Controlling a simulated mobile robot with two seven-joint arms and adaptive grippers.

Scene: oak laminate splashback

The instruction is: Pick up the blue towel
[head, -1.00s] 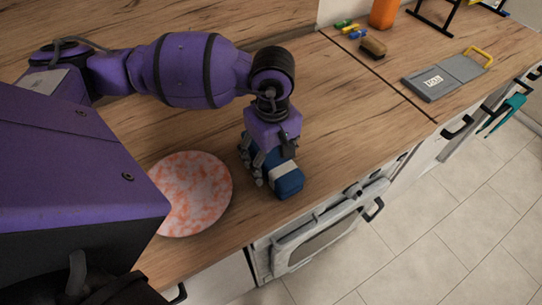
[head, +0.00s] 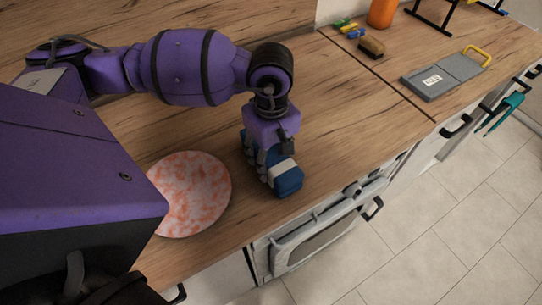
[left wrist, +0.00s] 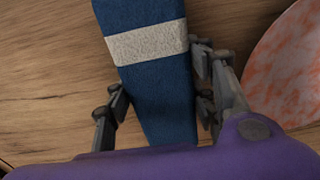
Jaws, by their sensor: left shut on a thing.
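The blue towel (head: 287,180) is a rolled or folded bundle with a pale band, near the front edge of the wooden counter. In the left wrist view the towel (left wrist: 160,90) runs between the two fingers, with the pale band just beyond the fingertips. My left gripper (head: 265,168) comes down on the towel from above and is shut on it, one finger on each side. It also shows in the left wrist view (left wrist: 160,88). Whether the towel has left the counter cannot be told. My right gripper is not in view.
A round plate with an orange-pink pattern (head: 192,195) lies just left of the towel. A grey board with a yellow handle (head: 445,76), a brown brush (head: 371,47) and an orange container (head: 382,12) are farther back right. The counter between is clear.

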